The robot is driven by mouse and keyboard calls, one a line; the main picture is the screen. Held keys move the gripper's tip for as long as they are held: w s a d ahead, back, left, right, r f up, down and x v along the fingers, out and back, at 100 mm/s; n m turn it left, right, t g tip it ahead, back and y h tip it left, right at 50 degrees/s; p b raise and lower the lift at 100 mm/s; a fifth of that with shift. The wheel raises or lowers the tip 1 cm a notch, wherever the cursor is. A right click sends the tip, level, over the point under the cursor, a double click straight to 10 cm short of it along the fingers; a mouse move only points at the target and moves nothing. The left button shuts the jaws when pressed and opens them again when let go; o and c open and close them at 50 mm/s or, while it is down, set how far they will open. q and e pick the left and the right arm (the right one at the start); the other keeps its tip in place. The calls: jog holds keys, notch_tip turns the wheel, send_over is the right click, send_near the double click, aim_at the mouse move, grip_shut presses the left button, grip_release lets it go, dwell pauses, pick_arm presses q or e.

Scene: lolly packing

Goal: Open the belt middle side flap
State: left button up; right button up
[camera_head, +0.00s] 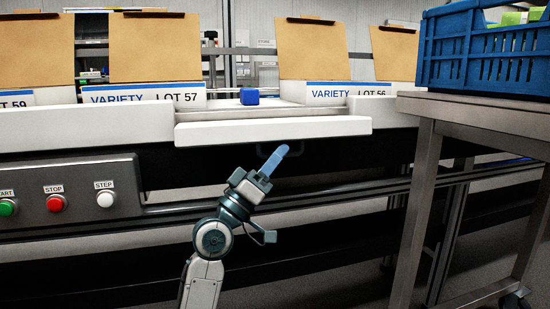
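The belt middle side flap appears to be the white panel (330,127) at the front edge of the belt, in the middle of the head view. A dark handle-like bar shows faintly just under its lower edge, partly hidden by my finger. My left gripper (274,160) reaches up from below, its blue fingertips close under the flap's lower edge. The fingers overlap edge-on, so I cannot tell whether they are apart, or whether they touch the handle. My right gripper is not in view.
A small blue block (249,96) sits on the belt behind the flap. Open cardboard boxes (155,48) stand along the back. A button panel (80,190) is at left. A metal table (480,112) with a blue crate (490,50) stands at right.

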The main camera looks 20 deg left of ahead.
pick_arm(q)
jog(key=v, duration=1)
jog(key=shift+s+a+f, duration=0.1)
jog(key=shift+s+f, duration=0.05)
